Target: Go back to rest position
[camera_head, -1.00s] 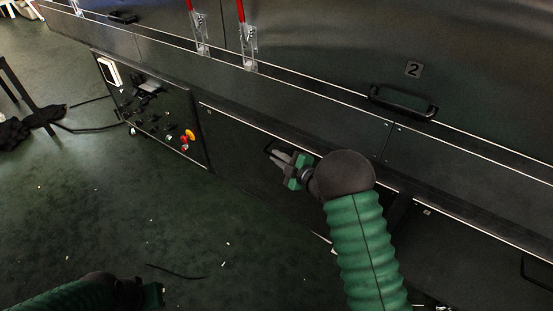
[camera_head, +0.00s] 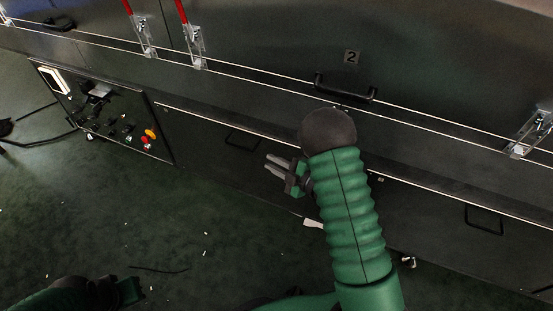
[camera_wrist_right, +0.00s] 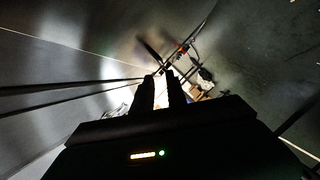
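My right gripper (camera_head: 268,161) is in front of the dryer's dark lower panels, left of my green sleeved right arm. Its two grey fingers point left with a narrow gap between them and nothing held. The fingers also show in the right wrist view (camera_wrist_right: 161,82), apart and empty. My left gripper (camera_head: 132,290) shows only in part at the bottom left, dark and low over the floor; its fingers cannot be made out.
The dark dryer wall carries a door handle (camera_head: 345,90) below the number 2 and red-levered latches (camera_head: 193,46). A control panel (camera_head: 105,112) with a yellow and red knob is at the left. Green floor (camera_head: 190,230) with small white scraps lies clear in front.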

